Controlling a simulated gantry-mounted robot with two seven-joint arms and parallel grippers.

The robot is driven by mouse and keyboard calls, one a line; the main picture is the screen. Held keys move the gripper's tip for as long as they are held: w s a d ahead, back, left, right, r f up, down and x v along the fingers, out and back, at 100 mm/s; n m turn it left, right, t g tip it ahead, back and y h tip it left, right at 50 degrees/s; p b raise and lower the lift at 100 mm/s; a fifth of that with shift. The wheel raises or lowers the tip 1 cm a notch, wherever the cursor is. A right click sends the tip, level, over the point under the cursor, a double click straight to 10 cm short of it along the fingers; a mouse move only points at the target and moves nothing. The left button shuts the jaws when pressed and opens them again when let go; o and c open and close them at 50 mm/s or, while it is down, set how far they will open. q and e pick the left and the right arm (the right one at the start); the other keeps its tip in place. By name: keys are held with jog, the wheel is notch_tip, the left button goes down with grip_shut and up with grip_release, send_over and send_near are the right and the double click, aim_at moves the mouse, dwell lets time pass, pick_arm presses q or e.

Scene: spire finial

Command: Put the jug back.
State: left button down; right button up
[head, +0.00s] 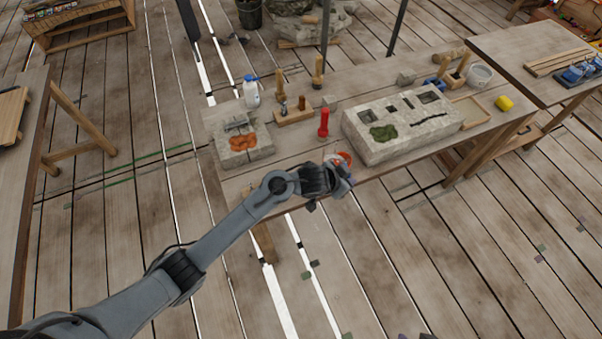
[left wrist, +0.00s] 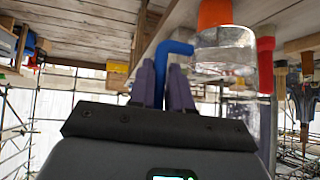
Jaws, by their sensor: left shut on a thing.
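A clear jug with an orange part (left wrist: 215,14) and a blue bent handle (left wrist: 175,48) shows close up in the left wrist view. My left gripper (left wrist: 168,85) is shut on the handle between its purple fingers. In the head view my left gripper (head: 342,184) is at the workbench's front edge. The orange of the jug (head: 345,158) shows just beyond it, and the arm hides much of the rest. Two small dark purple tips at the bottom edge of the head view may be my right gripper (head: 414,337); its opening is unclear.

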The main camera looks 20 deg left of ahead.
pick_arm(q)
jog(key=shift+w+a+f, duration=0.35)
jog(key=shift+a+f, duration=1.55)
jog(key=shift+w+a+f, duration=0.35)
jog(key=shift+a+f, duration=1.5)
jog(key=shift+f, duration=0.05)
jog(key=shift+w+a+f, duration=0.35)
jog(key=shift+a+f, duration=1.55)
jog(key=shift+b, duration=0.3)
jog(key=c, duration=1.1)
grip_release()
jog(key=shift+f, duration=0.15)
jog(key=shift+o, duration=0.2)
